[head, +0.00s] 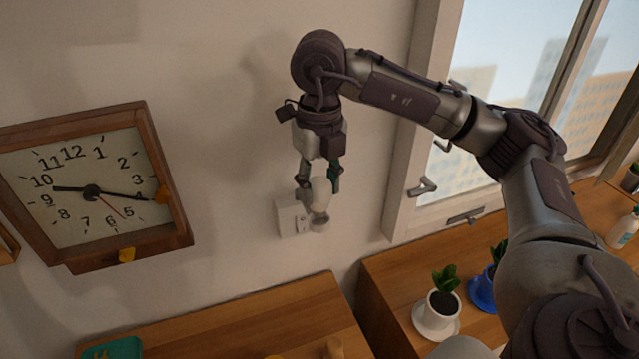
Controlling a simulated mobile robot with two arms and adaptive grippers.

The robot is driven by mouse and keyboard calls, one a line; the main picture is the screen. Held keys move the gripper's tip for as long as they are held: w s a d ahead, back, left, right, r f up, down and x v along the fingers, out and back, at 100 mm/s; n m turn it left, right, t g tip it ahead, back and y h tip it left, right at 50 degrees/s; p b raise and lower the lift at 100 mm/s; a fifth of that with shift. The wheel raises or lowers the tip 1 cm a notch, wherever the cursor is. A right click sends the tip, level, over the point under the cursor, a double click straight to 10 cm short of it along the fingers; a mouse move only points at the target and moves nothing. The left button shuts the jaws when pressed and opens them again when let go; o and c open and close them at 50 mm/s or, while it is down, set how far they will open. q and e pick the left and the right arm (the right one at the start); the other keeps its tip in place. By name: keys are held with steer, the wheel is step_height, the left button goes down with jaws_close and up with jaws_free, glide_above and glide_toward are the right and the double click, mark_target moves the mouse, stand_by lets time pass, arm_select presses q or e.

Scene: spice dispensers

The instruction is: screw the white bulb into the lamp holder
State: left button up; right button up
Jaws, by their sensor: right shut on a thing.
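My right gripper (320,184) points down in front of the wall, its fingers shut on the white bulb (320,196). The bulb hangs below the fingers with its grey metal base (319,220) at the bottom. No lamp holder can be made out for certain. My left gripper is not in view.
A white wall box (287,218) shows just behind the bulb. A wooden clock (92,190) hangs at the left. Below are a wooden surface (230,325) with a green item (115,348), and a sill with a white plant pot (440,310) and blue pot (484,292). A window is at right.

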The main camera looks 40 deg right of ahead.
steer(key=shift+f+b, duration=1.1)
steer(key=shift+f, duration=0.15)
steer(key=o, duration=0.5)
steer(key=c, duration=0.5)
steer(key=m, duration=0.3)
steer(key=shift+m, duration=0.4)
steer(key=shift+c, duration=0.2)
steer(key=m, duration=0.3)
steer(key=shift+m, duration=1.3)
